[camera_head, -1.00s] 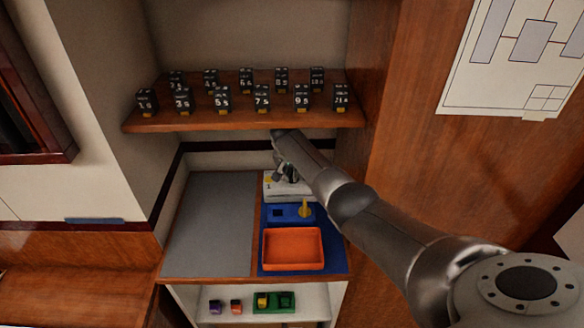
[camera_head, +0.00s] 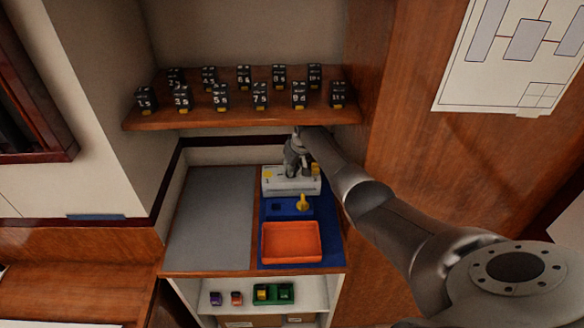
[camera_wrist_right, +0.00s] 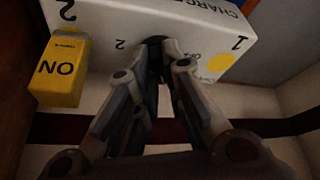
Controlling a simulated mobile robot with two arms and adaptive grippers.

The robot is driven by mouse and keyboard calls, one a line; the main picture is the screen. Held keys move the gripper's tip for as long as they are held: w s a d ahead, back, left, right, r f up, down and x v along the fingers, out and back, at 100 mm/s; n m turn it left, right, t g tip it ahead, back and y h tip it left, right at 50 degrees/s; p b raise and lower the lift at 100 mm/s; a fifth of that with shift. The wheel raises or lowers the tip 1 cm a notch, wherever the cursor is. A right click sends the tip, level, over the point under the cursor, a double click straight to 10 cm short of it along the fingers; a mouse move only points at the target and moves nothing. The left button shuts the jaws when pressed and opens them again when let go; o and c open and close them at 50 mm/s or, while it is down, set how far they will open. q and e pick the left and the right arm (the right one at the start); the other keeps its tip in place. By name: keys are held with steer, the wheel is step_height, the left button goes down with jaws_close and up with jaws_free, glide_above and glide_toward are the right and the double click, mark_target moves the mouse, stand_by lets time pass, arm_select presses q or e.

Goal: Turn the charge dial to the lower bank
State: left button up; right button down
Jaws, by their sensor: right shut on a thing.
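The charger (camera_head: 290,188) is a white box on the back of the blue mat; it also shows in the right wrist view (camera_wrist_right: 110,18), with "CHARGE", a "2" and a "1" on it. The charge dial (camera_wrist_right: 155,45) is a dark knob on its face, mostly hidden between my fingers. My right gripper (camera_head: 292,172) is shut on the dial; its fingers close together there in the right wrist view (camera_wrist_right: 163,50). A yellow "ON" switch (camera_wrist_right: 62,70) sticks out beside the "2", and a yellow dot (camera_wrist_right: 221,62) is near the "1". My left gripper is not in view.
A blue block with a yellow peg (camera_head: 302,204) and an orange tray (camera_head: 291,258) stand in front of the charger. Two rows of numbered black breakers (camera_head: 260,96) stand on the shelf above. The grey surface (camera_head: 210,215) to the left is bare.

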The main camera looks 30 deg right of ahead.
steer(key=shift+n, duration=0.4)
steer(key=c, duration=1.5)
jaws_free()
steer(key=shift+m, duration=0.4)
